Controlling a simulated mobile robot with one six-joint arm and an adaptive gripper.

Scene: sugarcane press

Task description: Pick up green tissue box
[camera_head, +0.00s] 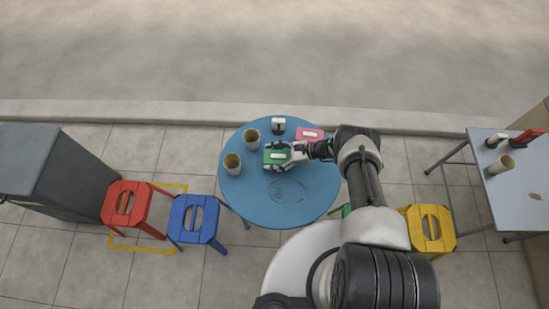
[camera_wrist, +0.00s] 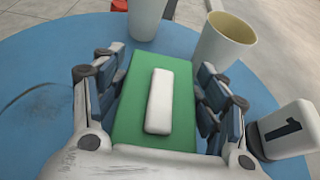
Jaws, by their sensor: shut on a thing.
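The green tissue box (camera_head: 273,157) sits at the round blue table, with a white tissue on its top. In the wrist view the green tissue box (camera_wrist: 133,128) lies between the two fingers of my gripper (camera_wrist: 158,95). The fingers press along both its long sides. In the head view my gripper (camera_head: 284,153) reaches in from the right and is shut on the box. Whether the box still touches the table is hard to tell. My gripper's palm hides the near end of the box in the wrist view.
The blue table (camera_head: 265,207) also holds two cups (camera_head: 232,164) (camera_head: 251,137), a white number block (camera_head: 278,125) and a pink tissue box (camera_head: 310,134). Red (camera_head: 128,204), blue (camera_head: 198,219) and yellow (camera_head: 431,230) stools stand around. The table's front part is clear.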

